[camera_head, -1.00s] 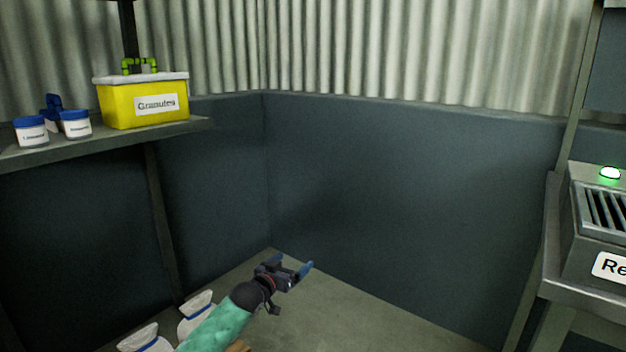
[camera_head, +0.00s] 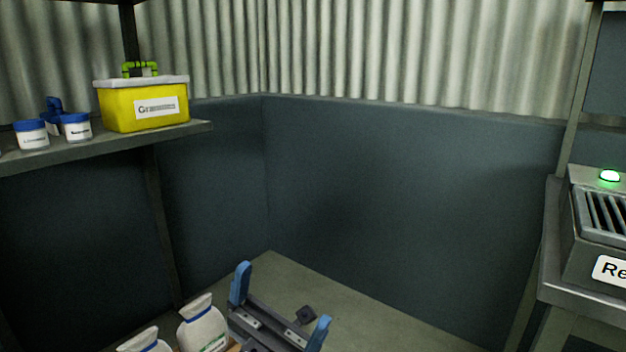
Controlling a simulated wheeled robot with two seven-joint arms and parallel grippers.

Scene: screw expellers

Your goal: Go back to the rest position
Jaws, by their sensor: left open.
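My left gripper (camera_head: 280,308) is at the bottom middle of the head view, close to the camera. Its two blue-tipped fingers stand wide apart with nothing between them. It is above the floor (camera_head: 345,315) and just right of the white bags. The lower part of the gripper is cut off by the frame edge. My right gripper does not show.
A shelf (camera_head: 100,147) at the left holds a yellow box (camera_head: 150,112) and several white jars (camera_head: 77,127) with blue lids. White bags (camera_head: 203,325) sit at the bottom left. A grey machine (camera_head: 600,235) with a green light stands at the right. The space between is clear.

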